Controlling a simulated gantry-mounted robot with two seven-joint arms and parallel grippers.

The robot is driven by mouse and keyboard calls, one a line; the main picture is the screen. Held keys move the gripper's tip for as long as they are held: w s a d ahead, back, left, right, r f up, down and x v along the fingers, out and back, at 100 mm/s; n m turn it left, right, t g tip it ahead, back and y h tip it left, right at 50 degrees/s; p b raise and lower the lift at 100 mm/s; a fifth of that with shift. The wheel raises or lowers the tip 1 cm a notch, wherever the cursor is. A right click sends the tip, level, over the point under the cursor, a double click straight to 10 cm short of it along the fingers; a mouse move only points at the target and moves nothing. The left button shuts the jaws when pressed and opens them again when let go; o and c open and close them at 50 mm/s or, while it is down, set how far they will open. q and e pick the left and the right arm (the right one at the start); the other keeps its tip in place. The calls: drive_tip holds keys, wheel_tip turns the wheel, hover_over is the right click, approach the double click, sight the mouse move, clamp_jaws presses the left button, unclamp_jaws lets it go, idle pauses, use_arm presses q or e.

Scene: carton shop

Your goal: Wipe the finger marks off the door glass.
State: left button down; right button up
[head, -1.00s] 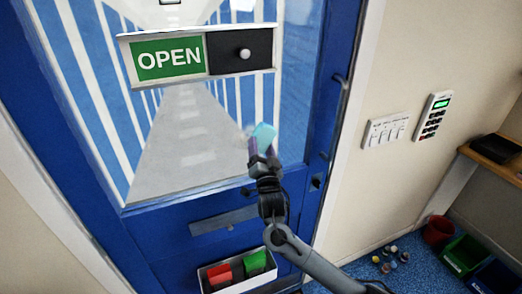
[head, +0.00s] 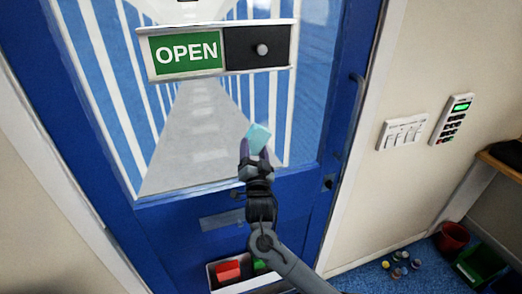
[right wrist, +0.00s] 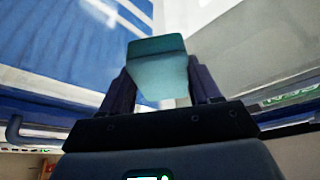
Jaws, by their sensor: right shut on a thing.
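The door glass (head: 193,140) fills the upper part of the blue door (head: 115,165) in the head view, with striped reflections. My right gripper (head: 257,153) is shut on a teal wiping pad (head: 258,136) in front of the glass's lower right area. The right wrist view shows the pad (right wrist: 158,66) between the two dark fingers, with glass behind it. I cannot tell whether the pad touches the glass. I cannot make out clear finger marks; the pad and gripper hide part of the pane. My left gripper is out of view.
An OPEN sign with a slider knob (head: 218,50) crosses the upper glass. A door handle (head: 354,115) is at the right edge. A tray (head: 214,277) with red and green items is low on the door. A keypad (head: 453,118) and switches (head: 403,132) are on the right wall.

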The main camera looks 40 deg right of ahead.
sight(262, 142)
drive_tip(key=shift+s+d+r+p, duration=0.25)
drive_tip(key=shift+d+r, duration=0.15)
drive_tip(key=shift+d, duration=0.25)
drive_tip(key=shift+s+d+r+p, duration=0.2)
drive_tip(key=shift+d+r, duration=0.15)
drive_tip(key=shift+d, duration=0.25)
drive_tip(key=shift+s+d, duration=0.3)
drive_tip(key=shift+d, duration=0.3)
drive_tip(key=shift+s+d, duration=0.25)
drive_tip(key=shift+d, duration=0.4)
drive_tip(key=shift+s+d, duration=0.3)
drive_tip(key=shift+d, duration=0.3)
drive_tip(key=s+a+p, duration=0.2)
drive_tip(key=s, duration=0.3)
drive_tip(key=shift+s+a, duration=0.2)
drive_tip(key=shift+s, duration=0.05)
